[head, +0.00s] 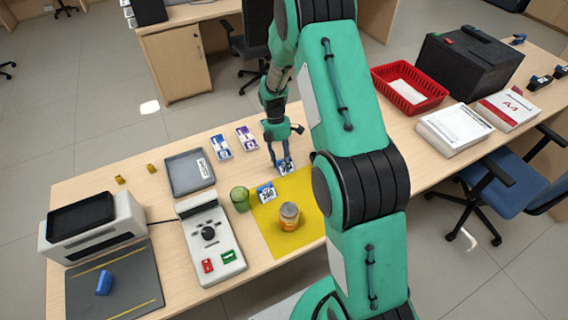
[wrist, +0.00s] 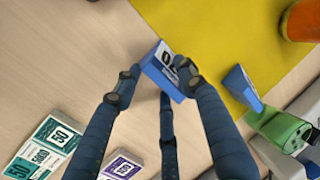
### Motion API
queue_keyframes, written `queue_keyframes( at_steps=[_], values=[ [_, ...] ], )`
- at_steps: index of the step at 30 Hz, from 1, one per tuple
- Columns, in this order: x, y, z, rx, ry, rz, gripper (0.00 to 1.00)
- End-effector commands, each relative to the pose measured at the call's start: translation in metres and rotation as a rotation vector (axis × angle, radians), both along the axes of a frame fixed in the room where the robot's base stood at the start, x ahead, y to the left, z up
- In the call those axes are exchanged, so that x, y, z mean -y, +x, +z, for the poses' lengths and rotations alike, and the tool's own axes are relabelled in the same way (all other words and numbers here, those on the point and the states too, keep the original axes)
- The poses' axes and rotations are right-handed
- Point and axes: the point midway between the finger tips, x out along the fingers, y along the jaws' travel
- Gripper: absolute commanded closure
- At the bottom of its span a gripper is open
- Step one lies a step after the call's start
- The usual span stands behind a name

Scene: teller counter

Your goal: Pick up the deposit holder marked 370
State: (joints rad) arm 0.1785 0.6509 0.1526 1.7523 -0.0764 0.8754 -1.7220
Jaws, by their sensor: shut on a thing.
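A blue deposit holder (wrist: 162,58) with a white label is between the fingers of my gripper (wrist: 156,84) in the wrist view. The fingers press on it from both sides, and its label is partly covered, so I cannot read its number. In the head view my gripper (head: 285,165) is low by the top edge of the yellow mat (head: 297,190), with the held blue holder (head: 286,171) at its tips. I cannot tell whether it is clear of the counter. A second blue holder (head: 266,192) stands on the mat's left side; it also shows in the wrist view (wrist: 240,84).
A green cup (head: 240,199) and a jar (head: 289,215) stand close by. Banknote bundles (head: 221,147) lie left of my gripper, with a grey tray (head: 188,173) beyond. A keypad device (head: 211,238) is nearer. A red basket (head: 408,90) stands at the right.

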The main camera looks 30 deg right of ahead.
Motion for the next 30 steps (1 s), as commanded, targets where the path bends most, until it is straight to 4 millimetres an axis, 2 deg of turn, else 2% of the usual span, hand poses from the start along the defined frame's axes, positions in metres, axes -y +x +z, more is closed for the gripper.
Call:
queue_keyframes(
  at_steps=[8,13,30],
  values=[
    [0.0,0.0,0.016,0.0,0.0,0.0,0.86],
    [0.0,0.001,0.04,0.0,0.0,0.001,0.86],
    [-0.021,-0.108,0.047,-0.005,0.001,0.002,0.86]
  ],
)
